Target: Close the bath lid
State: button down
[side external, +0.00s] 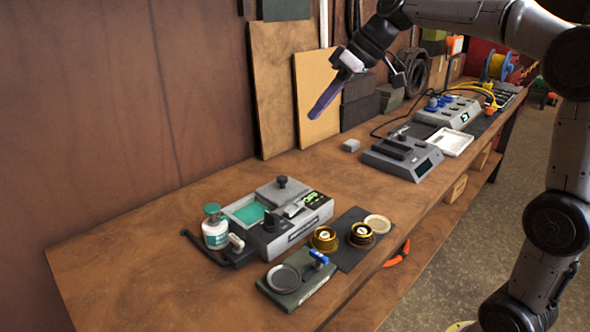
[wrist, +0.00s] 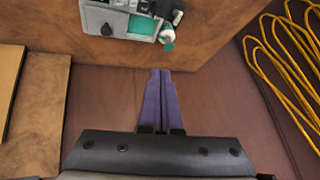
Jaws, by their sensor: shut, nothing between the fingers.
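The bath is a grey box (side external: 283,238) on the wooden bench, with a teal pool (side external: 248,213) exposed at its left. A grey lid plate (side external: 284,193) with a black knob lies to the right of the pool, leaving it uncovered. In the wrist view the bath (wrist: 115,8) shows at the top edge, partly cut off, with teal visible. My gripper (side external: 314,114) has long purple fingers and hangs high above the bench, behind and right of the bath, well apart from it. In the wrist view its fingers (wrist: 160,73) are together and empty.
A white bottle with a teal cap (side external: 215,228) stands left of the bath. Brass cups (side external: 324,239) and a dark green tray (side external: 298,284) sit in front. A grey device (side external: 402,157) stands farther right. Boards (side external: 318,98) lean on the wall near my gripper.

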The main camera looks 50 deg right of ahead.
jog(key=w+d+f+m, duration=0.1)
jog(key=w+d+f, duration=0.5)
jog(key=w+d, duration=0.3)
jog(key=w+d+f+m, duration=0.2)
jog(key=w+d+f, duration=0.1)
jog(key=d+f, duration=0.7)
send_over(295, 184)
jog(key=shift+g+y, duration=0.3)
jog(key=shift+y, duration=0.1)
jog(key=f, duration=0.5)
jog(key=d+f, duration=0.1)
jog(key=f, duration=0.2)
jog(key=shift+s+f, duration=0.1)
jog(key=shift+f, duration=0.2)
jog(key=shift+a+f, duration=0.1)
jog(key=shift+a, duration=0.5)
